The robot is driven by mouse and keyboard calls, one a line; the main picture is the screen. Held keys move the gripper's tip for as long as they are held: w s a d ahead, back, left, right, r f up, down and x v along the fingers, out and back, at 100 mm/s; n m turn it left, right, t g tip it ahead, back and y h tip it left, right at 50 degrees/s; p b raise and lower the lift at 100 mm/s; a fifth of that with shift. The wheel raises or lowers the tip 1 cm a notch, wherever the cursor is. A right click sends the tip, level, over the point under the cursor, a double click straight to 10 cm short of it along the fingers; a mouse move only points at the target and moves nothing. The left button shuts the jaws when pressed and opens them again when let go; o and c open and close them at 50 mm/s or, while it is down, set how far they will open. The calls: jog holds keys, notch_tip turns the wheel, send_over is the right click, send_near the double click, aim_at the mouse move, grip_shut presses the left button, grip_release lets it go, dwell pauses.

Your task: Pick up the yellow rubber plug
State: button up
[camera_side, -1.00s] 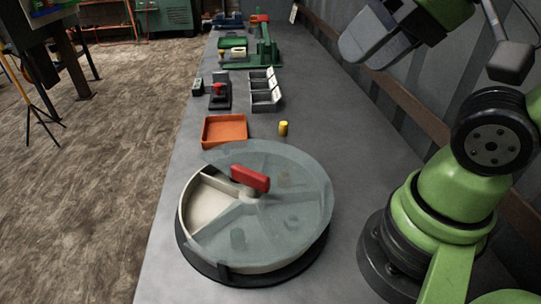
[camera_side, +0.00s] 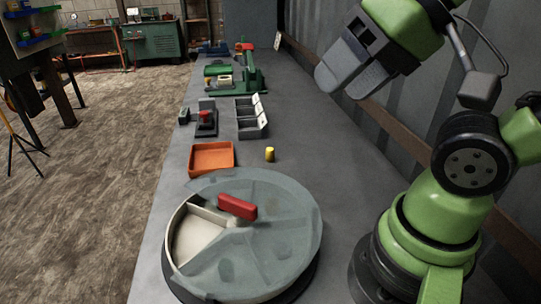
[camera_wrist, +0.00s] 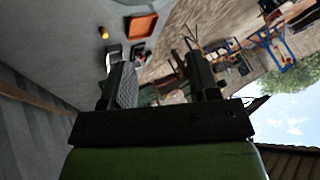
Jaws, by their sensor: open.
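The yellow rubber plug (camera_side: 270,154) is a small upright cylinder on the grey bench, just right of the orange tray (camera_side: 230,157) and apart from it. The plug (camera_wrist: 103,33) and the orange tray (camera_wrist: 141,27) also show in the wrist view, upper left of centre. My gripper (camera_side: 342,72) hangs high at the upper right in the side view, well clear of the plug. In the wrist view the two fingers of my gripper (camera_wrist: 160,80) stand apart with nothing between them.
A round sectored bin with a clear lid and red handle (camera_side: 237,207) stands in front of the plug. Behind it are grey bins (camera_side: 251,120), a red-knobbed device (camera_side: 205,122) and a green machine (camera_side: 238,80). The bench right of the plug is clear.

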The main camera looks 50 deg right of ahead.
jog(key=w+d+n+g+h, duration=0.1)
jog(key=w+d+n, duration=0.1)
jog(key=w+n, duration=0.25)
jog(key=w+d+n+g+h, duration=0.1)
jog(key=w+d+n+h, duration=0.15)
jog(key=w, duration=0.35)
jog(key=n+g+h, duration=0.3)
jog(key=n+g, duration=0.1)
jog(key=n, duration=1.2)
send_over(270, 150)
jog(key=a, duration=0.3)
notch_tip(270, 150, down, 21)
jog(key=shift+n+g, duration=0.3)
jog(key=shift+n, duration=0.1)
jog(key=x, duration=0.4)
jog(key=shift+a+f, duration=0.1)
jog(key=shift+f, duration=0.05)
jog(key=shift+x, duration=3.1)
jog(key=shift+s+a, duration=0.15)
jog(key=c, duration=1)
